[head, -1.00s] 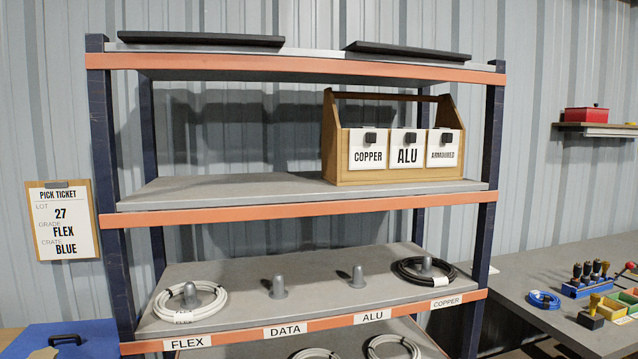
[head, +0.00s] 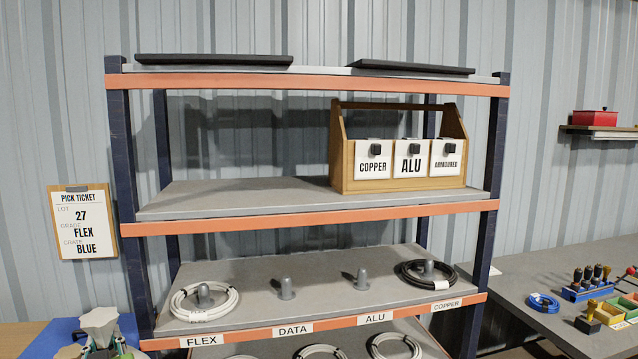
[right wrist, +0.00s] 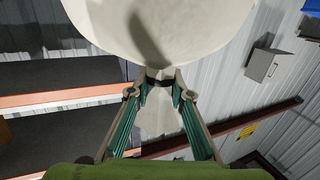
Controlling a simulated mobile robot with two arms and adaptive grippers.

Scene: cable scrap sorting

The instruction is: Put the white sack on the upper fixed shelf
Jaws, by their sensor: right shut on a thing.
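The white sack (right wrist: 165,28) fills the top of the right wrist view, its pale body bulging beyond my fingers. My right gripper (right wrist: 160,86) is shut on the sack's gathered, dark-tied neck. In the head view, the right gripper (head: 102,351) is at the bottom left corner, with a pale tuft of the sack (head: 100,319) above it; the rest is cut off. The shelf rack has a top level (head: 320,71), a grey board (head: 240,195) below it with free room at its left, and a lower board (head: 325,265). My left gripper is out of view.
A wooden caddy (head: 398,186) takes up the right part of the middle board. Dark panels (head: 215,60) lie on the top. Cable coils (head: 203,300) and pegs occupy the lower board. Dark uprights (head: 128,190) bound the rack. A workbench (head: 560,280) stands at the right.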

